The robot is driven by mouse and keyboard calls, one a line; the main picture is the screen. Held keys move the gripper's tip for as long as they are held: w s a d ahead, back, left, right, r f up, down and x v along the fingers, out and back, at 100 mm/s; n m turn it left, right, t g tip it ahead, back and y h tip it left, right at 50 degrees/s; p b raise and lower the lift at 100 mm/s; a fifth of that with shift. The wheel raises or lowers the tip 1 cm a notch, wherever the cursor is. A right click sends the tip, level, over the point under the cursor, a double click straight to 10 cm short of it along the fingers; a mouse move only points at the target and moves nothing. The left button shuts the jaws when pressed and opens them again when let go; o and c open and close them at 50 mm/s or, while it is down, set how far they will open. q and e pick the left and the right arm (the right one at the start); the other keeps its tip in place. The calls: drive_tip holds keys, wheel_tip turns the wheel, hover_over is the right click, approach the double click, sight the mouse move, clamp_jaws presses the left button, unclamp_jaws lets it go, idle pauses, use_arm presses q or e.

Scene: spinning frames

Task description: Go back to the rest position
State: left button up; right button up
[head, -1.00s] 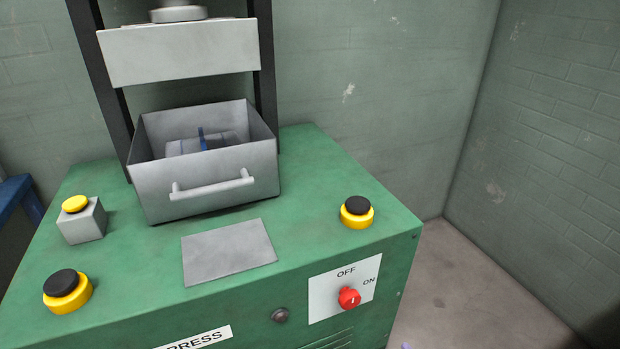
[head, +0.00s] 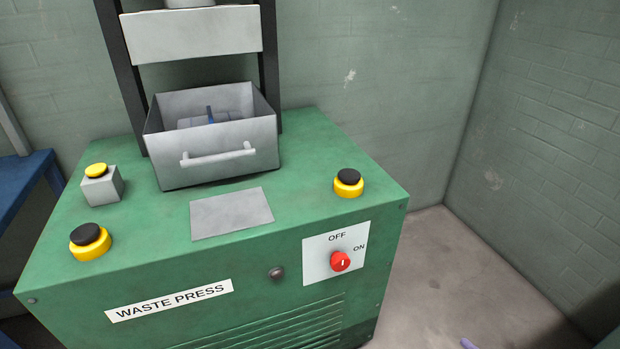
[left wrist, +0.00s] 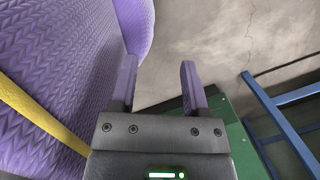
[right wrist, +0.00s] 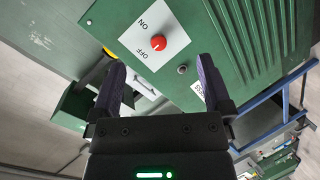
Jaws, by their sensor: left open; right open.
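My left gripper (left wrist: 157,85) is open and empty in the left wrist view, with bare floor beyond its fingers. My right gripper (right wrist: 160,80) is open and empty in the right wrist view, facing the front of the green waste press. Neither gripper shows clearly in the head view. The waste press (head: 130,278) stands ahead, with a grey metal bin (head: 220,155) on top under the raised press plate (head: 190,35). Something grey with a blue part (head: 210,115) lies in the bin. The red knob (head: 340,261) is on the press's front panel and also shows in the right wrist view (right wrist: 158,43).
Black-topped yellow buttons (head: 90,241) (head: 348,183) sit on the press top, with a yellow button on a grey box (head: 102,185). A blue bench (head: 25,185) is at left. Floor (head: 450,270) to the right is clear up to the brick wall.

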drive_tip(key=s+d+f+m+g+h, duration=0.45)
drive_tip(key=s+d+f, duration=0.3)
drive_tip(key=s, duration=0.35)
drive_tip(key=s+d+f+m+g+h, duration=0.45)
drive_tip(key=s+d+f, duration=0.3)
drive_tip(key=s, duration=0.45)
drive_tip(key=s+d+m+g+h, duration=0.1)
drive_tip(key=s+d+g, duration=0.15)
drive_tip(key=s, duration=0.45)
drive_tip(key=s+d+m+g, duration=0.1)
drive_tip(key=s+d+g, duration=0.15)
drive_tip(key=s, duration=0.45)
drive_tip(key=s+a+f+m+g+y, duration=0.1)
drive_tip(key=a+f+y, duration=0.15)
drive_tip(key=a, duration=0.95)
drive_tip(key=s+a+f+m+y, duration=0.15)
drive_tip(key=a+f, duration=0.25)
drive_tip(key=a, duration=0.8)
use_arm(q)
wheel_tip(320, 180, up, 6)
drive_tip(key=p, duration=0.6)
drive_tip(key=shift+w+t, duration=0.25)
drive_tip(key=shift+t, duration=0.15)
use_arm(e)
wheel_tip(320, 180, up, 5)
drive_tip(key=w+a+y, duration=0.1)
drive_tip(key=w, duration=0.1)
drive_tip(key=shift+a+r+n+t, duration=0.2)
drive_tip(key=shift+a+n+t, duration=0.2)
drive_tip(key=shift+n, duration=0.05)
